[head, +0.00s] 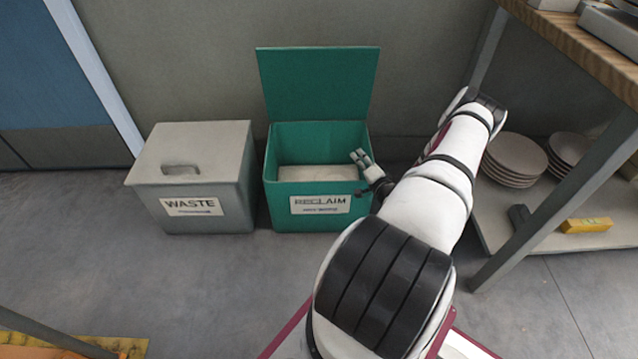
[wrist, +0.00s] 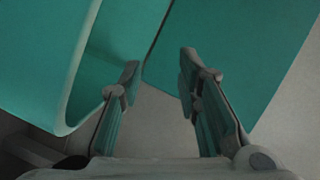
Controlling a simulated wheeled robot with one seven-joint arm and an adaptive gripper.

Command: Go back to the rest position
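My gripper (head: 362,158) is at the right side of the green RECLAIM bin (head: 320,222), near its right rim in the head view. In the wrist view my gripper (wrist: 160,75) has its two fingers apart, with nothing between them. The bin's green wall (wrist: 35,60) fills the left of the wrist view, and another green panel, which looks like the lid (wrist: 235,50), lies beyond the fingertips. In the head view the lid (head: 318,85) stands open and upright at the back. My white arm reaches forward from the lower middle.
A grey WASTE bin (head: 205,215) with its lid shut stands left of the green bin. A shelf rack (head: 540,235) on the right holds stacked plates (head: 515,160), a yellow object (head: 586,226) and a dark object (head: 518,215). The floor in front of the bins is clear.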

